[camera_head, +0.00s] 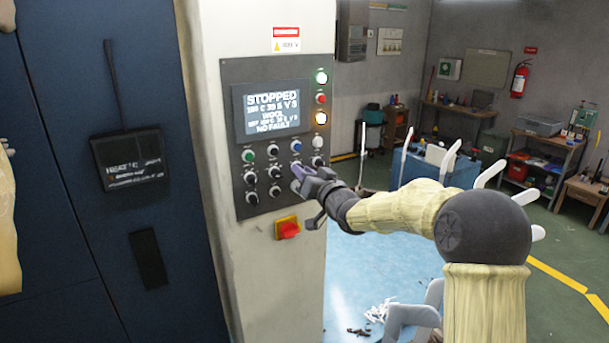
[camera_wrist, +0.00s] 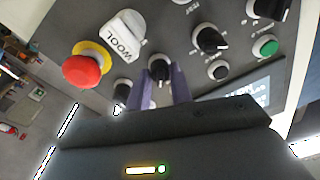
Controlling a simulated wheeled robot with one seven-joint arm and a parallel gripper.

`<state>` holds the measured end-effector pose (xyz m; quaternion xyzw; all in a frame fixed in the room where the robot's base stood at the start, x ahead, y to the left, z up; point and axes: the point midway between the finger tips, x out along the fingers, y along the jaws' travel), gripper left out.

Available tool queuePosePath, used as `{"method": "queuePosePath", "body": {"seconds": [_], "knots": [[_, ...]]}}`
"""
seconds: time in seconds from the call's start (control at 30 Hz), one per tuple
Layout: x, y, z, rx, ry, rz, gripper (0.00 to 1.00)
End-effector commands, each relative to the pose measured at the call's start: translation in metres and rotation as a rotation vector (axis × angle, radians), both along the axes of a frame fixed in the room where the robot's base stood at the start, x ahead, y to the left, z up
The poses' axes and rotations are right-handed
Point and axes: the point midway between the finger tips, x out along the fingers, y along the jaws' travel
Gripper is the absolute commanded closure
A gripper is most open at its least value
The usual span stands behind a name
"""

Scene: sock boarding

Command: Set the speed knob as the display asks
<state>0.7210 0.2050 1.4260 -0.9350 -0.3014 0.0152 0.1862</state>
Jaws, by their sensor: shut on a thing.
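The display (camera_head: 271,111) on the grey control panel (camera_head: 228,95) reads STOPPED, then a line of settings ending near "V 3", WOOL, a small reference line and NO FAULT. The smaller digits are blurred. My gripper (camera_head: 300,175) is at the lower right of the panel's knobs. In the wrist view, my gripper's two purple fingers (camera_wrist: 165,82) are on either side of a black knob (camera_wrist: 160,69) with a pale base, shut on it. Its label and pointer setting are not readable. My fingers hide part of that knob in the head view.
Other black knobs (camera_head: 252,198) and a green button (camera_head: 248,155) sit close by. A red emergency stop (camera_head: 289,230) on a yellow plate is just below the panel. A white piece marked WOOL (camera_wrist: 122,38) shows in the wrist view. Lamps (camera_head: 321,77) line the panel's right.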

Motion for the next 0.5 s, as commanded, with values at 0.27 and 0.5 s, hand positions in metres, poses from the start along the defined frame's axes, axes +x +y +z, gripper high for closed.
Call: {"method": "queuePosePath", "body": {"seconds": [0.27,0.5], "knots": [[0.0003,-0.0008,-0.001,0.114,0.079,-0.001,1.0],[0.0003,-0.0007,-0.0007,0.144,0.099,-0.002,1.0]]}}
